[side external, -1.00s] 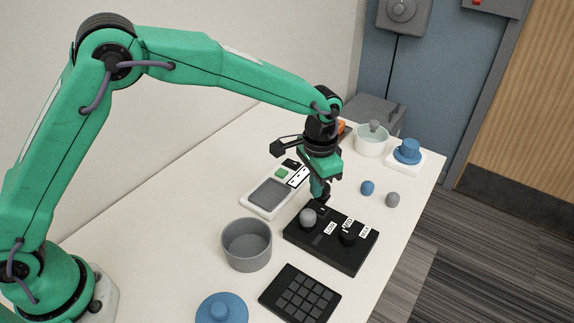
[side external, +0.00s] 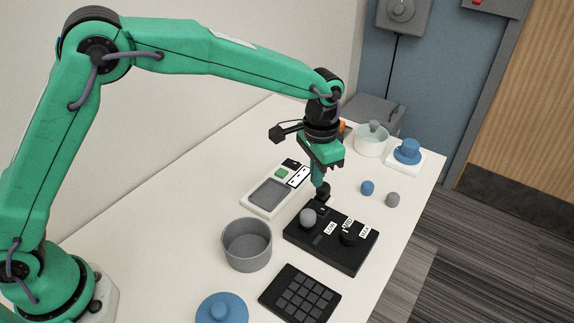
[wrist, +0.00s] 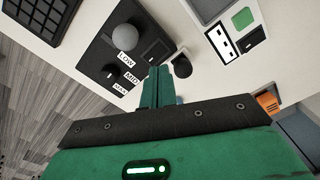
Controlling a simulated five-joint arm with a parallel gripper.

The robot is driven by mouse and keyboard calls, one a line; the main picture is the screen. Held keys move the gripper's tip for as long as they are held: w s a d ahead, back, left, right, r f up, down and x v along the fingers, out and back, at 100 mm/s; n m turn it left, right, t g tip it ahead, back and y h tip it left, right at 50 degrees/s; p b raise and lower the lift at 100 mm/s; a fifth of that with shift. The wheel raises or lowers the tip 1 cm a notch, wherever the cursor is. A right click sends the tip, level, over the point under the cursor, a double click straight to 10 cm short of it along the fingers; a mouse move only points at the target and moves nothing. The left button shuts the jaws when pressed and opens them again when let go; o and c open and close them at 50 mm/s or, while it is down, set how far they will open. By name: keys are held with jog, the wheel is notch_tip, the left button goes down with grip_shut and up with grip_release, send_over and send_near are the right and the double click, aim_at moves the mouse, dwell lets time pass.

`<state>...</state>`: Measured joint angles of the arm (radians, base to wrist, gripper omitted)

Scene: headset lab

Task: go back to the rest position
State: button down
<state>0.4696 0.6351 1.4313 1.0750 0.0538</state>
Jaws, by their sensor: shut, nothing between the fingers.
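My gripper (side external: 322,193) is shut and empty. It points down at the far edge of a black control box (side external: 345,257), close above it; I cannot tell whether it touches. The box carries a grey ball-topped lever (side external: 308,218) and a black dial (side external: 348,237) beside white labels. In the wrist view the shut fingers (wrist: 166,73) reach toward the box (wrist: 91,50); the labels there read LOW, MID and one less clear. The grey ball (wrist: 124,39) shows there too.
A grey bowl (side external: 247,256), a black keypad (side external: 300,294) and a blue lid (side external: 221,308) are nearer. A white device with a green button (side external: 282,174) lies left of the gripper. Small blue (side external: 367,188) and grey (side external: 392,200) balls, and a pale pot (side external: 371,146), are right.

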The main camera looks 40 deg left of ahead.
jog(key=s+a+r+n+t, duration=0.1)
jog(key=s+a+r, duration=0.3)
jog(key=a+r, duration=0.3)
jog(key=s+a+r+n+t, duration=0.2)
jog(key=s+a+r, duration=0.3)
jog(key=a+r, duration=0.2)
jog(key=s+a+n+t, duration=0.1)
jog(key=s+a, duration=0.4)
jog(key=s, duration=0.3)
jog(key=s+a+n+t, duration=0.1)
jog(key=s+a+n, duration=0.1)
jog(key=s+a, duration=0.3)
jog(key=s, duration=0.3)
jog(key=shift+s+a+t, duration=0.2)
jog(key=shift+s+t, duration=0.1)
